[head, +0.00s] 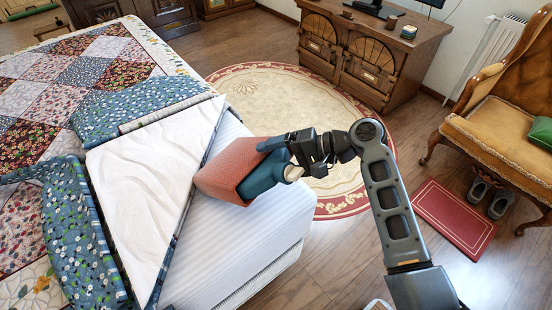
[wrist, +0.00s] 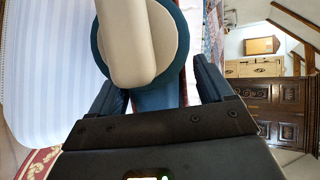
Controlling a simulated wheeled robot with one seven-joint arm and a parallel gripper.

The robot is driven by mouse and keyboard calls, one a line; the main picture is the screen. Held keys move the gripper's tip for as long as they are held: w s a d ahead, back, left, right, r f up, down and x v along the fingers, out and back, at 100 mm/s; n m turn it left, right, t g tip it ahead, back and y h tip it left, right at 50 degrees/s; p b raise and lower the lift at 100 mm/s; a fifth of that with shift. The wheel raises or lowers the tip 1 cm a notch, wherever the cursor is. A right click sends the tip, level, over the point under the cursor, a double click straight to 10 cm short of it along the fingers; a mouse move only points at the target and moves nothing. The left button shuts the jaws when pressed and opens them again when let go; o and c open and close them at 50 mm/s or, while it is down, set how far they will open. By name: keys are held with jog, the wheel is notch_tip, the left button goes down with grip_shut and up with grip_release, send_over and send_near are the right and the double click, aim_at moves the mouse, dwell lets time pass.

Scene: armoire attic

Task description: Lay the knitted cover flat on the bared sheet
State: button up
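The knitted cover (head: 228,166), salmon-red and boxy, is around the far part of a teal object (head: 264,177) that looks like a bottle. The object has a beige, stopper-like end (head: 293,173). Both are at the right edge of the bared sheet (head: 235,235), pale and striped; I cannot tell whether the cover touches it. My gripper (head: 282,145) reaches in from the right. In the wrist view, the fingers (wrist: 160,95) stand either side of the teal part (wrist: 156,98) and appear shut on it. The beige end (wrist: 140,45) hides the cover there.
A patchwork quilt (head: 105,70) is folded back, its white underside (head: 150,165) beside the bared sheet. A round rug (head: 285,100) lies beyond the bed. A wooden desk (head: 365,50), an armchair (head: 500,100), a red mat (head: 452,215) and slippers (head: 490,195) are at right.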

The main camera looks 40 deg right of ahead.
jog(key=o, duration=0.4)
jog(key=shift+f, duration=0.1)
jog(key=shift+v, duration=3.95)
